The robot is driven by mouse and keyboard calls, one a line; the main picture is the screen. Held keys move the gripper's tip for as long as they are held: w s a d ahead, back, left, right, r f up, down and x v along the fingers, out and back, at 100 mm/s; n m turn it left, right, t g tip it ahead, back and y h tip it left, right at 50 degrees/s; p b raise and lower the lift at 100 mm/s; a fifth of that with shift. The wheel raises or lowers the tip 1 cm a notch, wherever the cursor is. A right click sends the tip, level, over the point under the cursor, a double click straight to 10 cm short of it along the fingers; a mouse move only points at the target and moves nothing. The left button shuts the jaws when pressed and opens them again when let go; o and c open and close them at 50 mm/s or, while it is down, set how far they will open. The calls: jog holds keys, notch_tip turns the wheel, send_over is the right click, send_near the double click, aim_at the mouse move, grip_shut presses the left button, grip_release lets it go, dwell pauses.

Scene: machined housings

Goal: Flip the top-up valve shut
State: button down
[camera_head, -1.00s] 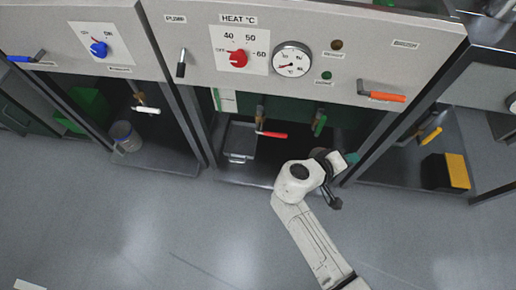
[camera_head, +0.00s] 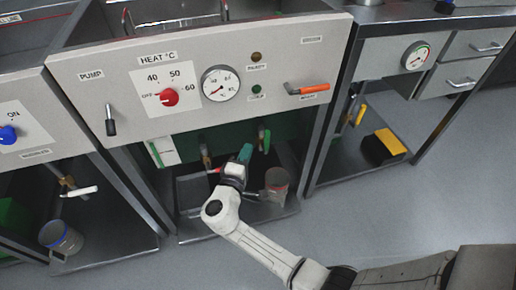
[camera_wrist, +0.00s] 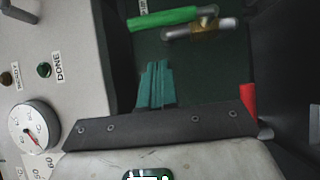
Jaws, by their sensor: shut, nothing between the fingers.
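No valve carries a label I can read as top-up. Under the middle machine's panel hangs a green-handled valve (camera_head: 264,139); its green handle (camera_wrist: 163,18) lies across the top of the wrist view, beside a metal pipe (camera_wrist: 205,28). A brass valve (camera_head: 206,158) with a red handle (camera_head: 213,171) hangs to its left, partly hidden by my arm. The red handle also shows at the right of the wrist view (camera_wrist: 248,103). My gripper (camera_head: 244,153), with teal fingers (camera_wrist: 157,85), is shut and empty, between the two valves and apart from the green handle.
The panel (camera_head: 200,75) overhangs with a red heat knob (camera_head: 168,97), a gauge (camera_head: 221,84) and an orange-handled lever (camera_head: 307,88). A grey cup (camera_head: 276,183) stands on the lower shelf right of my arm. Metal legs bound the bay.

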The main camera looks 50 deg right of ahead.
aim_at(268, 143)
jog(key=shift+s+d, duration=0.25)
jog(key=shift+d, duration=0.45)
jog(key=shift+s+d, duration=0.25)
jog(key=shift+d, duration=0.45)
jog(key=shift+s+d, duration=0.25)
jog(key=shift+d, duration=0.45)
jog(key=shift+s+d+r+m, duration=0.15)
jog(key=shift+m, duration=0.15)
jog(key=shift+s+d, duration=0.1)
jog(key=shift+d, duration=0.05)
jog(key=shift+s+d+r+m+y+p, duration=0.2)
jog(key=shift+s+d+m+y+p, duration=0.2)
jog(key=shift+m+y, duration=0.2)
jog(key=shift+s+d+r+m+y+p, duration=0.15)
jog(key=shift+d+m+y+p, duration=0.15)
jog(key=shift+d+m+y, duration=0.25)
jog(key=s+d+f+m+t+y+p, duration=0.1)
jog(key=s+d+f+m+y+p, duration=0.3)
jog(key=d+f+m+y, duration=0.1)
jog(key=shift+s+d+m+t+y, duration=0.3)
jog(key=shift+d+m+y, duration=0.45)
jog(key=shift+m, duration=0.2)
